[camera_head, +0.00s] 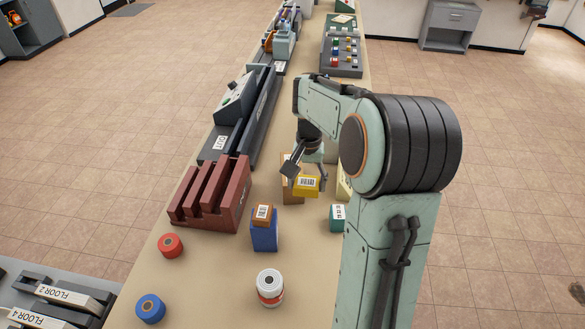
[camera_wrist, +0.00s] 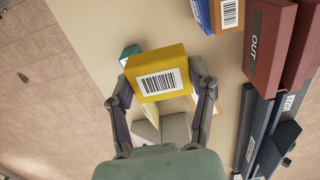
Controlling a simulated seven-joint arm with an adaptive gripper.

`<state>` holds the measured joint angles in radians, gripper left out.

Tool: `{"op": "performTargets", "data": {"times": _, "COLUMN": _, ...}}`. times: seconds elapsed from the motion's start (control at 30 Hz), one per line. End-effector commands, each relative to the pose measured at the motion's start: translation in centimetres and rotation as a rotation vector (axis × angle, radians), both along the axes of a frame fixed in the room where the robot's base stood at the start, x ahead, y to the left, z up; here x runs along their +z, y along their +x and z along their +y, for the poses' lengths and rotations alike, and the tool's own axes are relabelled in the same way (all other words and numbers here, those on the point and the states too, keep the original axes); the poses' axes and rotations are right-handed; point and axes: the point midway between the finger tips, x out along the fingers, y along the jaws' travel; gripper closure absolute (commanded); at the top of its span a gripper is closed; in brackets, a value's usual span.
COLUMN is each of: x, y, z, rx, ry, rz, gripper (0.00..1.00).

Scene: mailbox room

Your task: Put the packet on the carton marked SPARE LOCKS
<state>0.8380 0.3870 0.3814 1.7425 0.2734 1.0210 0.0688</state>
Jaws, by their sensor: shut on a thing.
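My gripper (camera_wrist: 165,88) is shut on a yellow packet (camera_wrist: 158,82) with a white barcode label, one finger on each side of it. In the head view the yellow packet (camera_head: 306,186) is held above the counter, in front of a tan carton (camera_head: 291,192) that it partly hides. A cream carton (camera_head: 343,183) beside it is mostly hidden by my arm. I cannot read SPARE LOCKS on any carton, so I cannot tell which one bears it.
A teal box (camera_head: 337,218) is to the right. A dark red slotted rack (camera_head: 215,195) stands left.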

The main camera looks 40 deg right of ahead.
Motion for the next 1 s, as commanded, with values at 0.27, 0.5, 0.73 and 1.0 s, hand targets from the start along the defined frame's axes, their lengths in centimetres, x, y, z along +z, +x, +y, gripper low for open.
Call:
{"op": "performTargets", "data": {"times": 0.27, "x": -3.3, "y": 5.9, "z": -3.8, "rx": 0.000, "ry": 0.002, "rz": 0.001, "gripper": 0.81}}
{"op": "performTargets", "data": {"times": 0.5, "x": -7.7, "y": 9.6, "z": -6.3, "rx": 0.001, "ry": 0.001, "rz": 0.001, "gripper": 0.81}}
{"op": "performTargets", "data": {"times": 0.73, "x": -9.4, "y": 10.9, "z": -7.1, "rx": 0.001, "ry": -0.001, "rz": -0.001, "gripper": 0.81}}
{"op": "performTargets", "data": {"times": 1.0, "x": -12.7, "y": 11.0, "z": -7.3, "rx": 0.000, "ry": 0.000, "rz": 0.001, "gripper": 0.81}}
